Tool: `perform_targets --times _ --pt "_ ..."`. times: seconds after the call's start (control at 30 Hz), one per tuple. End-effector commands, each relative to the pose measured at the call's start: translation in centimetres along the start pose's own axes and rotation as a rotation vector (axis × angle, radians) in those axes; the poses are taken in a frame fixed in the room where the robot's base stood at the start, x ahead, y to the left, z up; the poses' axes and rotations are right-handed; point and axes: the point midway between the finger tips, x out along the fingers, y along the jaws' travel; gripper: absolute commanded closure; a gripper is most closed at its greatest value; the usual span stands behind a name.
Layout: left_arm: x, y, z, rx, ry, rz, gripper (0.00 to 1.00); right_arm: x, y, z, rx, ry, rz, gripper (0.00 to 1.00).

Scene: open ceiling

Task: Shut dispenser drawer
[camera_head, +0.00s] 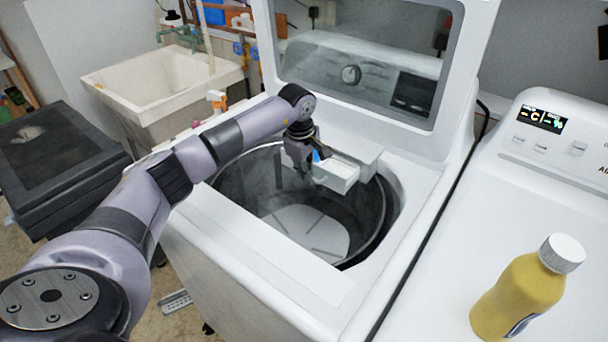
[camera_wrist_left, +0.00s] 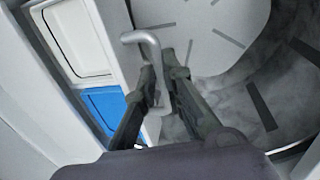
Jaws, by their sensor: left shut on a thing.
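The dispenser drawer (camera_head: 337,175) is a small white box sticking out from its housing (camera_head: 352,149) over the open washer tub. In the left wrist view the drawer (camera_wrist_left: 118,72) shows at the left, with a white compartment and a blue compartment (camera_wrist_left: 104,104). A grey bent handle (camera_wrist_left: 146,42) stands at the drawer's front. My left gripper (camera_head: 302,160) is at the drawer's front, and in the wrist view its fingers (camera_wrist_left: 163,82) are closed on the handle from both sides. The gripper hides part of the handle. My right gripper is not in view.
The washer's lid (camera_head: 455,70) is raised, and its round tub (camera_head: 240,190) lies open below the drawer. A yellow bottle (camera_head: 520,292) with a white cap stands on the machine at right. A utility sink (camera_head: 160,85) and a dark box (camera_head: 60,165) are at left.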

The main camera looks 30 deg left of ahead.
Motion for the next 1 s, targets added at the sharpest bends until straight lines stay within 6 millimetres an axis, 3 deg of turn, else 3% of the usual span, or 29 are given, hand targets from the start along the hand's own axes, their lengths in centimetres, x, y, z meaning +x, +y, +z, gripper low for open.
perform_targets --times 0.13,0.4,0.9,0.93,1.0 --pt "0.7 2.9 0.1 -0.004 -0.002 0.008 1.0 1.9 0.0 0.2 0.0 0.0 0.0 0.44" --pt "1.3 6.4 0.1 -0.004 -0.002 0.004 1.0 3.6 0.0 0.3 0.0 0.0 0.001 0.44" --pt "1.0 7.7 0.1 -0.001 0.003 0.012 1.0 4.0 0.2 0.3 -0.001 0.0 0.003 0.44" --pt "1.0 7.7 0.1 -0.001 0.003 0.012 0.9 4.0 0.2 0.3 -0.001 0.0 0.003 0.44" --pt "1.0 7.7 0.1 -0.001 0.003 0.013 0.85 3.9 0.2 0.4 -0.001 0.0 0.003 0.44"
